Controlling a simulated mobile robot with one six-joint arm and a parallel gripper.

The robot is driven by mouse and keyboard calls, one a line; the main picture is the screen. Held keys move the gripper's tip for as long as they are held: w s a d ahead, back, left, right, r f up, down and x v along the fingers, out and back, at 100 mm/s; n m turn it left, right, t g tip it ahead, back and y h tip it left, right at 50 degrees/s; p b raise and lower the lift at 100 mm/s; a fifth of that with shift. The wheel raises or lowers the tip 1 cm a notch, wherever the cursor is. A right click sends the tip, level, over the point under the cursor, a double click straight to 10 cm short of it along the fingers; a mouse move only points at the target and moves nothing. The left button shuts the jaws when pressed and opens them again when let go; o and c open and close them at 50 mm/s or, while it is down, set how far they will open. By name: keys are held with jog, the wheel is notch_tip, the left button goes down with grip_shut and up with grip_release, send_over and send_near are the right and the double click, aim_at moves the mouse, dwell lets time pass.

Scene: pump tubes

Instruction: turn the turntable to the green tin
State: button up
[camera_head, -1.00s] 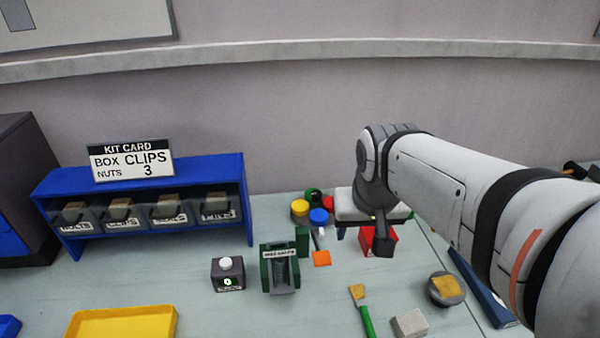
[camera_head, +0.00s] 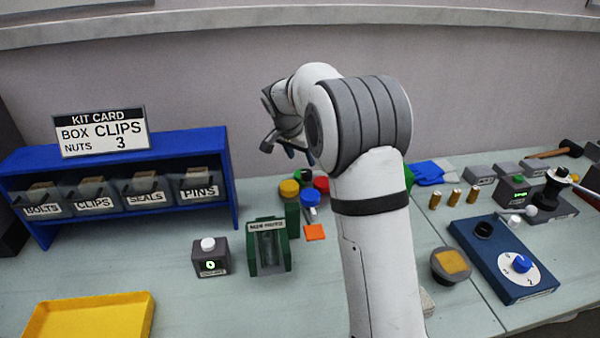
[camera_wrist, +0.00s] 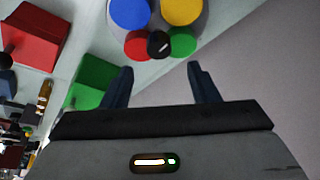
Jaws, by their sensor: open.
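The turntable is a grey disc (camera_wrist: 157,22), partly in the wrist view. It carries a blue tin (camera_wrist: 130,12), a yellow tin (camera_wrist: 182,10), a red tin (camera_wrist: 138,43) and the green tin (camera_wrist: 182,42), with a black part (camera_wrist: 158,43) between red and green. In the head view the yellow (camera_head: 289,188), blue (camera_head: 310,197) and red (camera_head: 322,184) tins show; the green one is barely visible behind them. My gripper (camera_wrist: 159,68) is open and empty, its fingers pointing towards the red and green tins without visible contact. In the head view it hangs above and left of the tins.
A green block (camera_wrist: 95,80) and a red box (camera_wrist: 30,30) lie beside the turntable. A green stand (camera_head: 269,247), an orange square (camera_head: 314,232) and a button box (camera_head: 210,257) stand in front. A blue bin rack (camera_head: 228,175) is at left, a blue dial panel (camera_head: 505,262) at right.

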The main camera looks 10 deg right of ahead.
aim_at(306, 171)
jog(key=x, duration=0.6)
jog(key=shift+d+f, duration=0.15)
jog(key=shift+f, duration=0.25)
jog(key=shift+c, duration=0.4)
